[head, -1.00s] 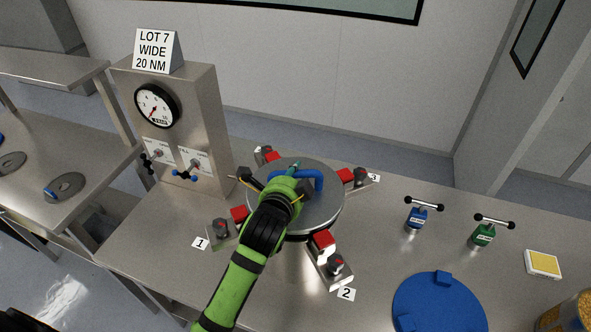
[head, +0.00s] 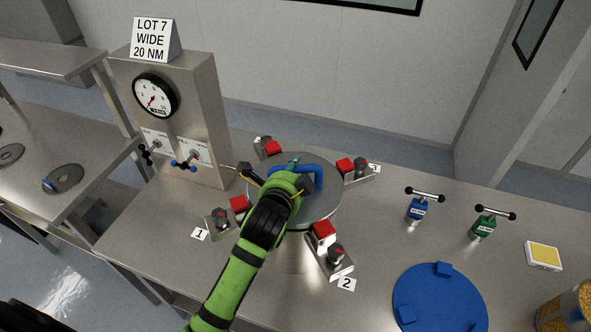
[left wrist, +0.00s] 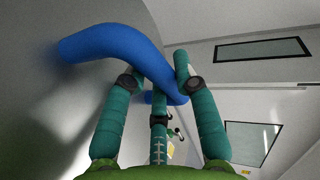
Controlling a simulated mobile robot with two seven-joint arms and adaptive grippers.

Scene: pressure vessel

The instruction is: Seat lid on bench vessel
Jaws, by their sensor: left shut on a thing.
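The grey round lid (head: 318,205) lies over the bench vessel among the clamps, looking about level. Whether it is fully seated cannot be told, as my arm and the lid hide most of the vessel. My left gripper (head: 297,178) is shut on the lid's blue handle (head: 312,170). In the left wrist view, the teal fingers (left wrist: 155,95) close around the blue handle (left wrist: 115,45). Red-tipped clamps stand around the vessel, such as clamp 1 (head: 221,221), clamp 2 (head: 333,257) and clamp 3 (head: 360,170). My right gripper is not in view.
A gauge panel (head: 205,110) with a "LOT 7 WIDE 20 NM" sign (head: 154,40) stands left behind. At right are blue (head: 419,207) and green (head: 485,222) T-handle tools, a yellow-white pad (head: 543,256), a blue disc (head: 440,305) and a jar (head: 570,312).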

